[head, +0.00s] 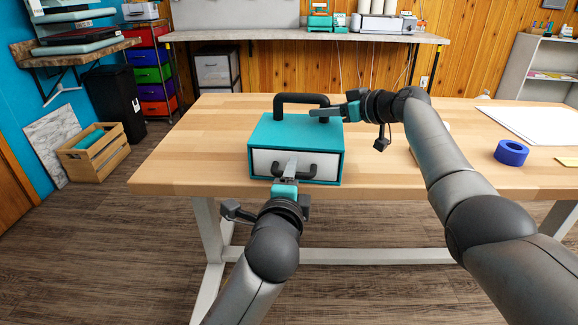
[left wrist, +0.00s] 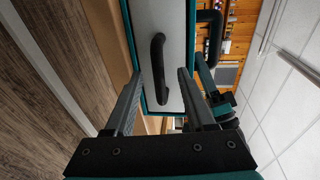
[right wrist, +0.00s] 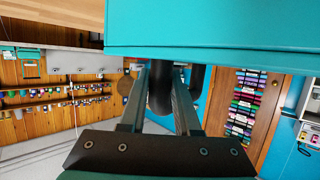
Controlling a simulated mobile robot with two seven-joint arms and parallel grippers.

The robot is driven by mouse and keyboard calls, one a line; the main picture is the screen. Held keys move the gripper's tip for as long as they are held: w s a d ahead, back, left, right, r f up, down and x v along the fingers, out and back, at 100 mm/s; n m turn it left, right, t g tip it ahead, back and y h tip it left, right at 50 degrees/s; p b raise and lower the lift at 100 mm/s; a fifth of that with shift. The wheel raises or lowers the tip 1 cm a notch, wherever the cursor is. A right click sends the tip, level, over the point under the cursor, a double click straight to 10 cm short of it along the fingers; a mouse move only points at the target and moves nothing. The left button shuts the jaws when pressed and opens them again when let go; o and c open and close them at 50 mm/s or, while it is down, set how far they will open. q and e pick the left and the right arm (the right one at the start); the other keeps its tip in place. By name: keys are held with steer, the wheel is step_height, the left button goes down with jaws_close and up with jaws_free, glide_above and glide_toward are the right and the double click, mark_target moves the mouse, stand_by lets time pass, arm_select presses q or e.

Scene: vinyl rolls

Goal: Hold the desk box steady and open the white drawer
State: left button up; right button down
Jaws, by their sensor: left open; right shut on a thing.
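The teal desk box (head: 275,130) stands near the table's front edge; its teal side also fills the top of the right wrist view (right wrist: 215,25). Its white drawer (head: 263,162) looks shut and carries a black drawer handle (head: 312,171). A black top handle (head: 302,98) arches over the box. My right gripper (head: 322,112) is shut on the top handle, which shows between its fingers in the right wrist view (right wrist: 161,95). My left gripper (head: 291,168) is open in front of the drawer. In the left wrist view its fingers lie either side of the drawer handle (left wrist: 157,65).
A blue tape roll (head: 511,152) and a white sheet (head: 535,124) lie on the right of the wooden table (head: 190,150). The tabletop left of the box is clear. A wooden crate (head: 97,157) stands on the floor at left.

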arm_select(q)
steer(key=shift+w+f, duration=0.15)
steer(key=shift+w, duration=0.5)
jaws_close()
stand_by(0.8)
